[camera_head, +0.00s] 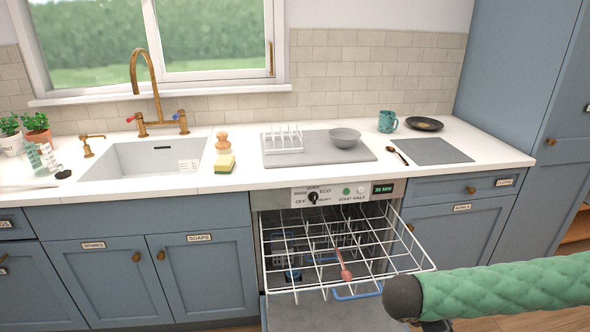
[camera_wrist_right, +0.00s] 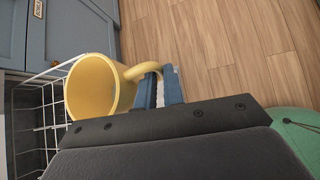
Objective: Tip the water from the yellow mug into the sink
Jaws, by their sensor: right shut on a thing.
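The yellow mug (camera_wrist_right: 92,88) shows only in the right wrist view, at the left. Its open mouth faces the camera and I can make out no water in it. My right gripper (camera_wrist_right: 160,88) has its blue fingers shut on the mug's handle. The mug is beside the white wire rack in that view. In the head view my right arm comes in from the right and its gripper is mostly cut off at the bottom edge. The sink (camera_head: 150,158) is a pale basin at the left of the counter, under a brass tap (camera_head: 155,95). My left gripper is not in view.
The dishwasher stands open with its wire rack (camera_head: 345,292) pulled out. On the counter are a sponge (camera_head: 225,164), a brush (camera_head: 222,142), a plate rack (camera_head: 283,140), a grey bowl (camera_head: 345,137), a teal mug (camera_head: 387,121) and potted plants (camera_head: 37,127). Wooden floor (camera_wrist_right: 215,50) lies open.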

